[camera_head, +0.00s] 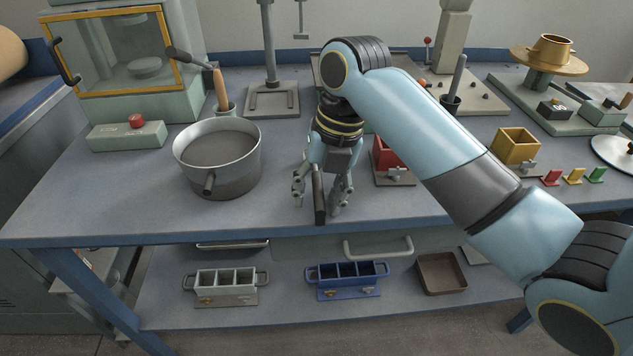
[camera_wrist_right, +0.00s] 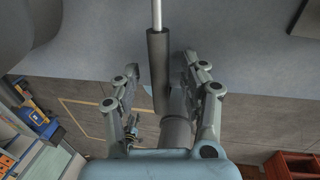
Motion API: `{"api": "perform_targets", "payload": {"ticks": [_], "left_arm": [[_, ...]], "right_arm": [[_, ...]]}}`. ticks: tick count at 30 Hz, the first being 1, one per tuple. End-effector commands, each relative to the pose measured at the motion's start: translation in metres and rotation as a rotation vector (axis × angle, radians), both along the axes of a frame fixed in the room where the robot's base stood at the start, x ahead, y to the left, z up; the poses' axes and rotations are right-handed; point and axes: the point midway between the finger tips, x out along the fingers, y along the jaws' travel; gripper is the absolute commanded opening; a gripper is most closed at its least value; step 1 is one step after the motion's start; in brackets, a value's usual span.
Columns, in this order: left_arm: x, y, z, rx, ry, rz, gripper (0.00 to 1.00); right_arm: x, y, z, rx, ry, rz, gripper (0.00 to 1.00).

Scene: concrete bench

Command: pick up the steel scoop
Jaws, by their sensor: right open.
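My right gripper (camera_head: 318,204) is open, pointing down over the front part of the bench, with its fingers on either side of a dark handle. This handle, with a thin pale steel shaft, appears to be the steel scoop (camera_head: 319,190). In the right wrist view the scoop (camera_wrist_right: 157,62) runs lengthwise between the open fingers of the right gripper (camera_wrist_right: 161,68). A gap shows on both sides of the handle there. The scoop's bowl is hidden in the head view and out of frame in the wrist view. My left gripper is not in view.
A large metal pan (camera_head: 218,190) stands left of the gripper. A red bin (camera_head: 385,151) is close on the right, partly behind my arm, and a yellow bin (camera_head: 515,146) is farther right. A stand (camera_head: 272,100) is behind. The bench's front edge is just below the gripper.

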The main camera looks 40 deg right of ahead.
Motion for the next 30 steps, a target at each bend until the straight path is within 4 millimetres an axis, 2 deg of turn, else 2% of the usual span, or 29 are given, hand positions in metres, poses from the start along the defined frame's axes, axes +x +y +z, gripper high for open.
{"api": "perform_targets", "payload": {"ticks": [6,16,30], "left_arm": [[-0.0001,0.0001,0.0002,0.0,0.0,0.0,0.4],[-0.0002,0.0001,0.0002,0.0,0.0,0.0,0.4],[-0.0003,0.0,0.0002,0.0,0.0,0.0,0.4]], "right_arm": [[0.0,0.0001,-0.0004,0.0,0.0,0.0,0.44],[0.0001,0.0,-0.0002,-0.001,-0.001,0.0,0.01],[0.0001,0.0,-0.0001,-0.001,-0.001,0.0,0.0]]}}
